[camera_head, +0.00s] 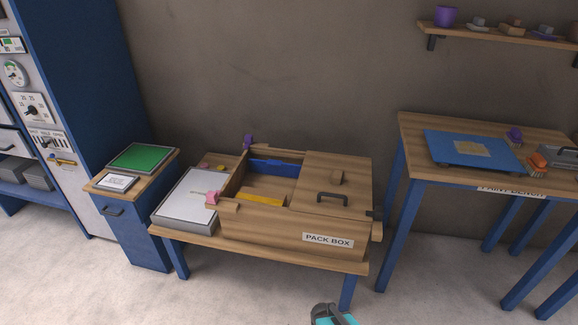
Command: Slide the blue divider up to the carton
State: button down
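The blue divider (275,167) stands across the inside of the wooden pack box (262,224), near its back wall. A yellow strip (262,200) lies nearer the front of the opening. I cannot make out a carton for certain; the right part of the box is hidden under a wooden lid (338,181) with a dark handle. Only a small teal and dark grey end of my arm shows at the bottom edge, probably my gripper (331,315). It is well in front of the box, apart from it, and its fingers cannot be made out.
A grey tray with a white top (187,197) stands left of the box on the low table (205,239). A pink block (212,197) and a purple knob (248,141) are at the box's left side. A paint bench (414,134) stands right. The floor in front is clear.

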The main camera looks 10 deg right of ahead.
aim_at(270, 167)
jog(key=z, duration=0.1)
jog(key=k, duration=0.15)
jog(key=u, duration=0.35)
jog(key=i, duration=0.9)
jog(key=u, duration=0.9)
